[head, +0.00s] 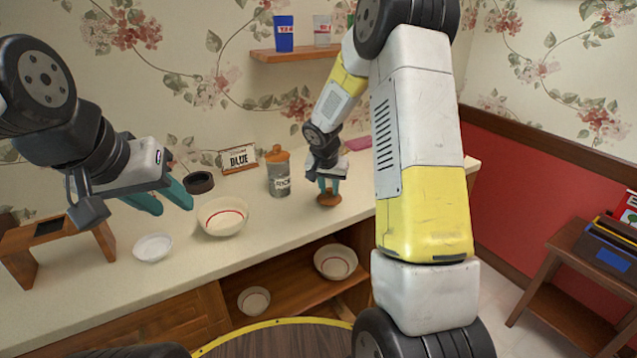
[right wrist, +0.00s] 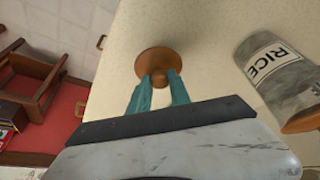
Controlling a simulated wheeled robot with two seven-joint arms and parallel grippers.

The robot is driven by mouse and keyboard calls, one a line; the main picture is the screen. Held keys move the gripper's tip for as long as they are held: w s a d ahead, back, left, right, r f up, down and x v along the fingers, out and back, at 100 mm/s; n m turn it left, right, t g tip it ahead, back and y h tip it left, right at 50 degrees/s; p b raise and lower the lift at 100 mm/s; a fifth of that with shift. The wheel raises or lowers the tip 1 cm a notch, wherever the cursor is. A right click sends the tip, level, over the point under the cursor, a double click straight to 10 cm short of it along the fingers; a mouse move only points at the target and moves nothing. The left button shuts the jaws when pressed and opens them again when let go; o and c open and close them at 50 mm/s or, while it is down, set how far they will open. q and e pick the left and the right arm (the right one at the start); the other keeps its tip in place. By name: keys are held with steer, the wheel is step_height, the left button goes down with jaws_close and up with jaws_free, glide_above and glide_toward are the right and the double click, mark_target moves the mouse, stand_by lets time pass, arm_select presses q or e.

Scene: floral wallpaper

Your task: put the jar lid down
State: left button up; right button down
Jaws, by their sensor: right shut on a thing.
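The jar lid (head: 329,199) is a brown round disc with a small knob. My right gripper (head: 328,186) is shut on the knob from above, with the disc below the fingertips. In the right wrist view the lid (right wrist: 158,60) shows just past the teal fingertips (right wrist: 161,82). It is at or very near the counter top (head: 300,222); I cannot tell whether it touches. My left gripper (head: 163,198) is open and empty above the counter's left part.
A grey RICE jar (head: 280,181) with an orange-brown top stands left of the lid. A cream bowl (head: 223,216), a small white bowl (head: 153,247), a dark round container (head: 199,182) and a wooden stand (head: 62,246) are further left. Counter around the lid is clear.

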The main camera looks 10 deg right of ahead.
steer(key=shift+f, duration=0.5)
steer(key=shift+f, duration=0.15)
steer(key=c, duration=1.2)
jaws_free()
steer(key=v, duration=1.2)
steer(key=s+r+n+y, duration=0.2)
steer(key=s+r, duration=0.8)
steer(key=s, duration=0.4)
steer(key=s+a+r+n+t+y, duration=0.1)
steer(key=s, duration=0.6)
steer(key=s+a+r+n+t+y, duration=0.1)
steer(key=s+r+n, duration=0.1)
steer(key=s, duration=0.5)
steer(key=shift+s+a+n, duration=0.2)
steer(key=shift+a+n, duration=0.05)
steer(key=shift+n, duration=0.05)
